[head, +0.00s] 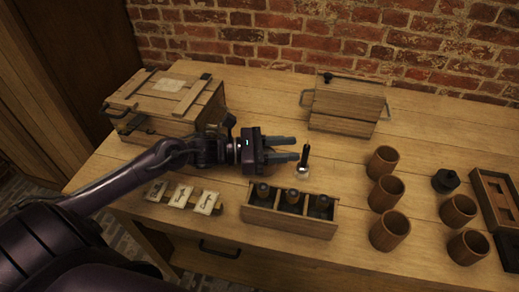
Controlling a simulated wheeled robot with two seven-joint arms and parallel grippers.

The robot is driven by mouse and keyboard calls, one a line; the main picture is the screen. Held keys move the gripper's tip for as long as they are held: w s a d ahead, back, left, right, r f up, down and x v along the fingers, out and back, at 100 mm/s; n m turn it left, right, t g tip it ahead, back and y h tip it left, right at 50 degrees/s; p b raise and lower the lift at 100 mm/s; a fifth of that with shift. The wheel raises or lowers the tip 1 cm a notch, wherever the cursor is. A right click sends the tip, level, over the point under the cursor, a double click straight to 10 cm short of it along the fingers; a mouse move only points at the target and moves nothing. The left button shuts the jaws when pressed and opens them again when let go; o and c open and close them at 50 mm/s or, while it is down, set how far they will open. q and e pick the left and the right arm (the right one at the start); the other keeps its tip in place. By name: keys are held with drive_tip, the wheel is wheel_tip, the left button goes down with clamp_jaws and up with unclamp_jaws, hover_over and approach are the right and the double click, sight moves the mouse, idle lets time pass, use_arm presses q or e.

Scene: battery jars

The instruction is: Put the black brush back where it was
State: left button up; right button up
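A thin black upright thing, which looks like the black brush (305,155), stands on the table with a pale, glassy base or bristle end at its foot. My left gripper (294,149) comes in from the left, with its two dark fingers apart and nothing seen between them. Its fingertips point right and end just left of the brush; whether they touch it I cannot tell. My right gripper is not in view.
A low wooden rack (290,219) with several dark jars stands in front of the gripper. Pale cards (181,196) lie left of it. A wooden crate (170,101) and a handled wooden box (346,106) stand behind. Several wooden cups (390,230) and a black jar (445,181) are at right.

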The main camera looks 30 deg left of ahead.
use_arm(q)
drive_tip(key=v, duration=0.7)
drive_tip(key=shift+s+a, duration=0.2)
drive_tip(key=shift+a, duration=0.1)
drive_tip(key=shift+r, duration=0.1)
